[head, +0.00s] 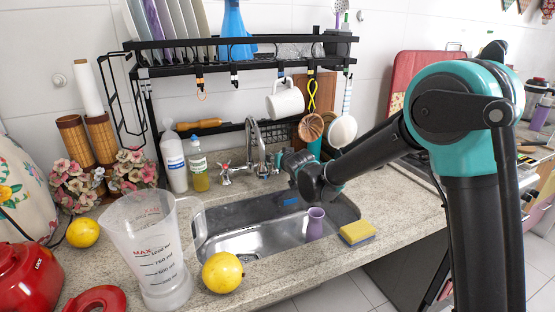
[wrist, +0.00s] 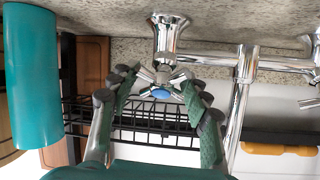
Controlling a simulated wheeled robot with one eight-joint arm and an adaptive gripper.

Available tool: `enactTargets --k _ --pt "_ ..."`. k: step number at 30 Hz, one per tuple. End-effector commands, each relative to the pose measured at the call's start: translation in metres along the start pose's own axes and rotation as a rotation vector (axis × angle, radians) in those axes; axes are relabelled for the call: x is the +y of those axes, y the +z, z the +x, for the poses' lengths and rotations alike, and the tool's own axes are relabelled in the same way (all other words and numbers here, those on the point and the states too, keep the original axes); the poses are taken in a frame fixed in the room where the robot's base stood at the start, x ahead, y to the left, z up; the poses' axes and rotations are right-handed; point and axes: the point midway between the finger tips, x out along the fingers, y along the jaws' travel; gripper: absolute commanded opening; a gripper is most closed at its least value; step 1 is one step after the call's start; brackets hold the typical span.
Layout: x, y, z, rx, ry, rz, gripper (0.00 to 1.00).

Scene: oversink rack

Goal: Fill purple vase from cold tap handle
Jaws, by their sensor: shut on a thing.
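The purple vase (head: 316,222) stands upright in the right part of the sink basin (head: 225,240). The chrome tap (head: 252,140) rises behind the sink. I cannot make out any water running. The cold tap handle (wrist: 162,92), a chrome cross with a blue centre, is between my fingers in the wrist view. My gripper (wrist: 158,82) is shut on this handle, with one green-padded finger on each side. In the head view my gripper (head: 290,162) is at the right side of the tap, and my wrist hides the cold handle. The vase is not in the wrist view.
A yellow sponge (head: 357,233) lies on the counter right of the sink. A measuring jug (head: 150,250) and a lemon (head: 223,272) stand in front at the left. The black rack (head: 240,62) spans above, with a white mug (head: 285,102) and utensils hanging.

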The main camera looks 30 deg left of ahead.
Motion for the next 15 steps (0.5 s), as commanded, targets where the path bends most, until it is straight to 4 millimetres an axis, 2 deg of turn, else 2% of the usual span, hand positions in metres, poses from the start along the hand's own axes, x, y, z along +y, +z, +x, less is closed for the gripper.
enactTargets --k 15 --pt "0.0019 -0.0060 0.0017 0.010 0.066 0.128 0.22"
